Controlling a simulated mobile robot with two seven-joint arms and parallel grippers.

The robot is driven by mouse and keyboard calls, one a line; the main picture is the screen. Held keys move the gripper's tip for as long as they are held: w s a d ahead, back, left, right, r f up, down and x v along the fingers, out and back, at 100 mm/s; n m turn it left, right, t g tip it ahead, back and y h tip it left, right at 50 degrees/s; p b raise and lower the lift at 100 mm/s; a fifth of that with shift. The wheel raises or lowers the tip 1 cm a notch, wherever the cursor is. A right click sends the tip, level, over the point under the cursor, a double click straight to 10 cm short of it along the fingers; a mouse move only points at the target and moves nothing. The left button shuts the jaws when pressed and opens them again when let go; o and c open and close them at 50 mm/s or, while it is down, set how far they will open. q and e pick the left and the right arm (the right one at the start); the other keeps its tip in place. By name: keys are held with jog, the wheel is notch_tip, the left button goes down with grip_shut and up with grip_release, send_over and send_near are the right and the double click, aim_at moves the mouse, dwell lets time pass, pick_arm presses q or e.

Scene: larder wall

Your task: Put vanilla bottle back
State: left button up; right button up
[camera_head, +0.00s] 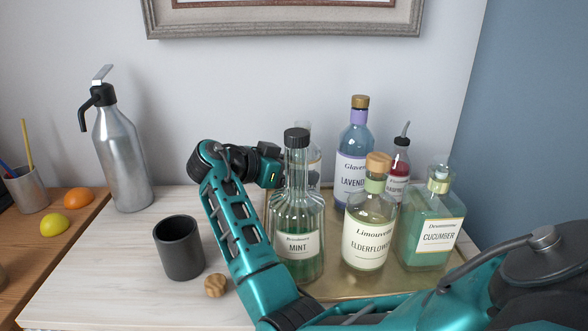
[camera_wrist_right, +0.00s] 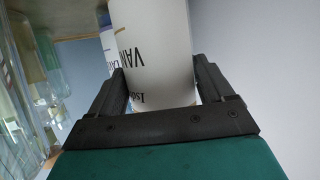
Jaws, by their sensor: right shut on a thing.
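The vanilla bottle, with a white label reading "VAN", fills the middle of the right wrist view (camera_wrist_right: 155,55). My right gripper (camera_wrist_right: 160,82) is shut on it, one finger on each side of the label. In the head view my right gripper (camera_head: 272,168) is at the back left of the gold tray (camera_head: 375,286). The vanilla bottle (camera_head: 314,150) shows there only in part, behind the clear mint bottle (camera_head: 298,246). Its base is hidden, so I cannot tell whether it touches the tray. My left gripper is not in view.
The tray also holds a lavender bottle (camera_head: 354,168), a raspberry bottle (camera_head: 400,157), an elderflower bottle (camera_head: 368,240) and a green cucumber bottle (camera_head: 432,228). A dark cup (camera_head: 180,250), a wooden stopper (camera_head: 215,286) and a metal siphon (camera_head: 121,155) stand to the left.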

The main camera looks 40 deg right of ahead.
jog(key=o, duration=1.8)
jog(key=shift+f, duration=0.1)
jog(key=shift+c, duration=0.2)
jog(key=v, duration=1.2)
